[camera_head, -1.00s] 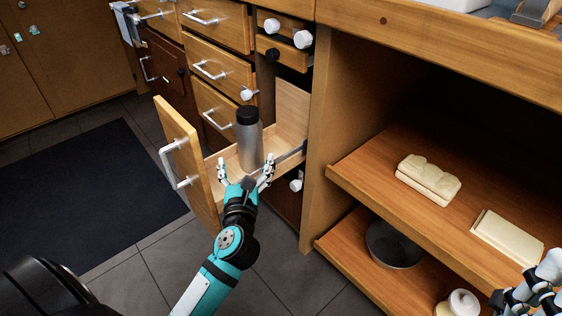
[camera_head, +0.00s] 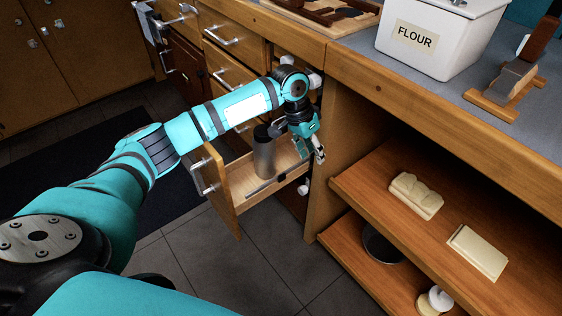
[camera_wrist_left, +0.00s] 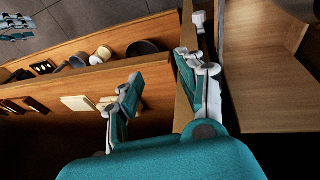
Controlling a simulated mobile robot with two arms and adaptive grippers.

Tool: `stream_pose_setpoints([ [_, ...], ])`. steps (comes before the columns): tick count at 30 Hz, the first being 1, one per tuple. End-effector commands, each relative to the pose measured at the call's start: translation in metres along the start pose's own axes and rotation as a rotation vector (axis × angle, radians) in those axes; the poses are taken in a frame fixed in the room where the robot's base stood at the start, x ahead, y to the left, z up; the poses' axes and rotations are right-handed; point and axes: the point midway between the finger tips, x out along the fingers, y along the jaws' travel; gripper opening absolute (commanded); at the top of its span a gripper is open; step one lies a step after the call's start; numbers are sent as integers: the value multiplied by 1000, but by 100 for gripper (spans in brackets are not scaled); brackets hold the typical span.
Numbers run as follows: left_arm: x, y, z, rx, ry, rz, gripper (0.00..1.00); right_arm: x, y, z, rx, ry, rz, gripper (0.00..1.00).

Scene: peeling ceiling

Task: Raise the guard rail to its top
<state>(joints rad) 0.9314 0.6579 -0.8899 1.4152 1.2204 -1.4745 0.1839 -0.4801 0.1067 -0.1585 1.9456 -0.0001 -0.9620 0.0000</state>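An open wooden drawer (camera_head: 222,190) holds a grey bottle (camera_head: 263,158) with a dark cap, standing upright. A thin grey bar with a dark block (camera_head: 282,177), which looks like the guard rail, runs along the drawer's near side; it sits low there. My left gripper (camera_head: 314,152) hangs over the drawer's right end beside the cabinet post, fingers pointing down. In the left wrist view its fingers (camera_wrist_left: 160,95) are spread, with a wooden panel edge (camera_wrist_left: 187,65) close to the right-hand finger. I see no hold on the rail. What looks like my right gripper (camera_wrist_left: 15,27) shows small in the left wrist view.
The cabinet post (camera_head: 318,200) and countertop edge (camera_head: 400,90) are close to my left gripper. Shelves at right hold bread-like blocks (camera_head: 416,195), a slab (camera_head: 477,250) and a dark bowl (camera_head: 382,245). A flour bin (camera_head: 430,45) stands on the counter.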

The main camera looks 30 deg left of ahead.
Motion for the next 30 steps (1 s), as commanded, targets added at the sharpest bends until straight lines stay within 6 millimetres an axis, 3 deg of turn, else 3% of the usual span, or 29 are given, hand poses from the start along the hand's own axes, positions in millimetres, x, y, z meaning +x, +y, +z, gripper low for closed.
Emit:
stream_pose_setpoints([
  [1, -26, -25, 6, 12, -63, -83, 39, -7, 2, 18, 3, -85, 3, 40],
  [3, -43, -49, 18, 22, -136, -157, 39, -9, 4, 39, 6, -172, 6, 40],
  [8, -56, -71, 30, 28, -210, -222, 39, -13, 6, 58, 9, -251, 9, 40],
  [17, -8, -81, 41, 27, -214, -220, 39, -41, 7, 39, 12, -230, 13, 40],
  [30, 81, -101, 60, 26, -212, -219, 39, -123, 10, 11, 16, -185, 21, 40],
])
